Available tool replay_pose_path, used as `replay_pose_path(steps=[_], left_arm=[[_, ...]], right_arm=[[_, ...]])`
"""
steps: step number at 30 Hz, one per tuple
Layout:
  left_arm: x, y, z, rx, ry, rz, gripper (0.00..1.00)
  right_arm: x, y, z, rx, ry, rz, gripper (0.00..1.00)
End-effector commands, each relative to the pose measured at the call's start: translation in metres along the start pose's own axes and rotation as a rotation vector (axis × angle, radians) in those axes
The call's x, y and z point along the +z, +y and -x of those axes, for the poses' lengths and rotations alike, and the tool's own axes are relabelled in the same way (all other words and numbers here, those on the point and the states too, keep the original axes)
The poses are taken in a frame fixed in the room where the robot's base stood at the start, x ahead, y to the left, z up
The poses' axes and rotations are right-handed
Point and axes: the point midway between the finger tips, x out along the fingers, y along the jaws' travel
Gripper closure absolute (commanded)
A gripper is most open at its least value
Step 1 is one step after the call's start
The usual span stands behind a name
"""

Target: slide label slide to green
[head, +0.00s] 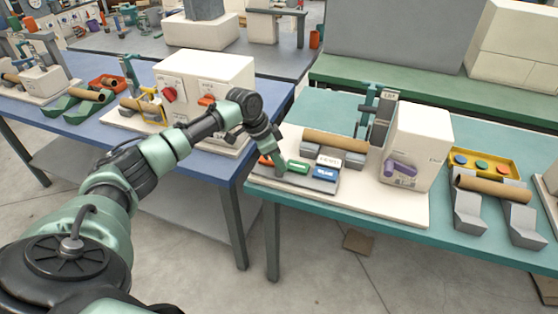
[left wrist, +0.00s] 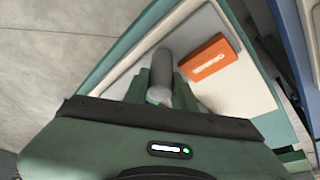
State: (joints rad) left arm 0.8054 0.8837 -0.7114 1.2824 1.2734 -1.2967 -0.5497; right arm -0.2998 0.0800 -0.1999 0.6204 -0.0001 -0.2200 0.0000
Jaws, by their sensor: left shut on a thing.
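The label strip is a grey plate (head: 310,183) at the front left of the cream machine base on the teal table. It carries an orange block (head: 266,160), a green block (head: 298,166) and a blue block (head: 326,174) in a row. My left gripper (head: 279,168) reaches down between the orange and green blocks. In the left wrist view its fingers are closed around a grey rounded knob (left wrist: 161,75), which looks like the label slide's handle. The orange block (left wrist: 209,57) lies just right of the knob there. The fingers hide the knob in the head view. My right gripper is not in view.
Behind the strip lie a brown tube (head: 335,141) and a teal upright (head: 375,110). A white box with a purple handle (head: 400,168) stands right. Farther right is a yellow tray (head: 484,162). The blue table (head: 225,165) is left, across a gap.

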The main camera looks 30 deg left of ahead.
Motion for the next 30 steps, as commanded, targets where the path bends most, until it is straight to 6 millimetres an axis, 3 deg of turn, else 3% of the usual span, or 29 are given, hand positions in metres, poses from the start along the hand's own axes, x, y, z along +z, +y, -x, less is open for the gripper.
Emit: replay_pose_path(steps=[10, 21, 30], left_arm=[[-0.004, 0.002, 0.001, 0.001, 0.003, -0.001, 1.00], [-0.062, 0.047, -0.021, 0.004, 0.005, -0.002, 1.00], [-0.069, 0.052, -0.027, -0.001, 0.003, 0.002, 1.00]], right_arm=[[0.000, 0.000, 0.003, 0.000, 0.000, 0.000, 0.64], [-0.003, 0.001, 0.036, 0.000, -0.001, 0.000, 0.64], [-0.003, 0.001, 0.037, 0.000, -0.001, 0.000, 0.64]])
